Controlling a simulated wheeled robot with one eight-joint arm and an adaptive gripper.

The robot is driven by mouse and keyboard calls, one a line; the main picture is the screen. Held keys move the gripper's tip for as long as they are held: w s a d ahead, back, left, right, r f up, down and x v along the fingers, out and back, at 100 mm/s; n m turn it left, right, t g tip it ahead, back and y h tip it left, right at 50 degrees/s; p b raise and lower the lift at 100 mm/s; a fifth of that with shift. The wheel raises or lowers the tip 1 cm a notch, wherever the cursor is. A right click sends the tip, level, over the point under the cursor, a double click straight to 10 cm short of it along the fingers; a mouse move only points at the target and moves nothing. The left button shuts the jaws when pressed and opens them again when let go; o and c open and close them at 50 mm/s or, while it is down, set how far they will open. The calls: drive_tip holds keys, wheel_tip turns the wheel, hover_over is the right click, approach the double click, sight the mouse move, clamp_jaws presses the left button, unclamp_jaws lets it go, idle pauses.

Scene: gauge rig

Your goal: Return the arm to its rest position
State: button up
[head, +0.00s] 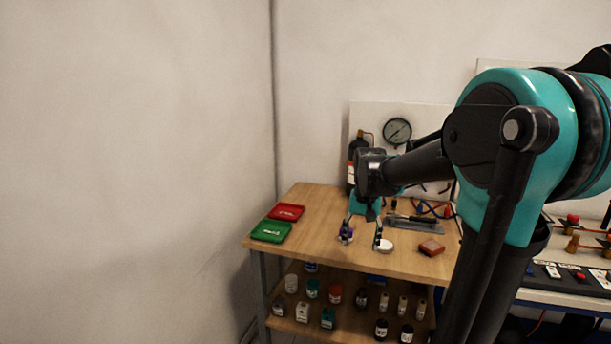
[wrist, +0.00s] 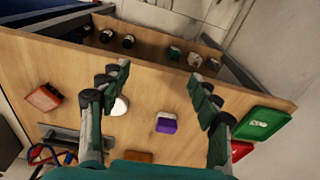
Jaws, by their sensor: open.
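My gripper (head: 364,232) is at the end of my teal and black arm, above the wooden bench in the head view. Its fingers are spread, with nothing held between them. In the wrist view my gripper (wrist: 161,95) is open over the bench top. A purple and white object (wrist: 166,123) lies on the wood between the fingers but apart from them. A white round object (wrist: 120,106) lies by the left finger, partly hidden by it. In the head view the white round object (head: 385,246) is beside the right fingertip.
A red tray (head: 287,212) and a green tray (head: 271,231) lie at the bench's left end. A brown-red block (head: 431,247) is at the right. A gauge (head: 397,131) hangs on the back panel. Bottles and jars stand on the lower shelf. Bare wood lies between trays and gripper.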

drive_tip(key=s+d+f+n+t, duration=0.2)
drive_tip(key=s+d+f+t, duration=0.1)
drive_tip(key=s+f, duration=1.1)
drive_tip(key=s, duration=0.3)
drive_tip(key=shift+s+n, duration=0.35)
drive_tip(key=shift+n, duration=0.05)
